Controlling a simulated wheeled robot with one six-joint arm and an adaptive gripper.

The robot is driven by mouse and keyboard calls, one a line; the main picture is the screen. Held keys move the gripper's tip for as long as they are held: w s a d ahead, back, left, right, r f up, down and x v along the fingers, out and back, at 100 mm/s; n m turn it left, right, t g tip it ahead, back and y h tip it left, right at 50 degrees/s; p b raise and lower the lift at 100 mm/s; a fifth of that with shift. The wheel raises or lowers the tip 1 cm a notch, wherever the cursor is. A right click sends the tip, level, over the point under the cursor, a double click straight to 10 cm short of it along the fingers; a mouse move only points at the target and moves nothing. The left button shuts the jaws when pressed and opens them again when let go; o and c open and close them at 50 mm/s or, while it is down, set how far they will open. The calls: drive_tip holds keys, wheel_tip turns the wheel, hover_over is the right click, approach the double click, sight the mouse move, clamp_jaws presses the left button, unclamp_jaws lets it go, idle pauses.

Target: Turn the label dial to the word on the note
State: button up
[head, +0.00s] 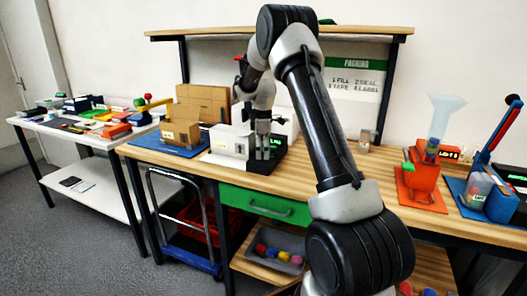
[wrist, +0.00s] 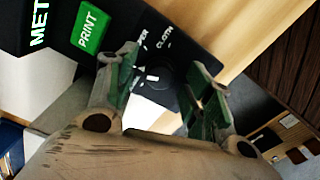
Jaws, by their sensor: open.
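The label dial (wrist: 160,74) is a dark round knob on a black panel in the wrist view. White words ring it; CLOTH and a word ending in PER are readable, others are hidden by my fingers. A green PRINT button (wrist: 90,27) and a screen (wrist: 38,22) with large white letters starting MET are beside it. My gripper (wrist: 164,65) is open, its green-padded fingers on either side of the dial; I cannot tell whether they touch it. In the head view my gripper (head: 262,145) is over the black label printer (head: 282,158). I cannot make out the note.
A white box (head: 229,141) stands left of the printer, with cardboard boxes (head: 181,133) on a blue mat farther left. A shelf (head: 300,30) and a PACKING sign (head: 354,77) are behind.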

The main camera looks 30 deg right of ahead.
drive_tip(key=c, duration=1.1)
drive_tip(key=shift+o, duration=0.2)
drive_tip(key=shift+m, duration=0.3)
drive_tip(key=m, duration=0.4)
drive_tip(key=shift+m, duration=0.3)
drive_tip(key=m, duration=0.4)
drive_tip(key=shift+m, duration=0.3)
drive_tip(key=m, duration=0.5)
drive_tip(key=shift+m, duration=2.5)
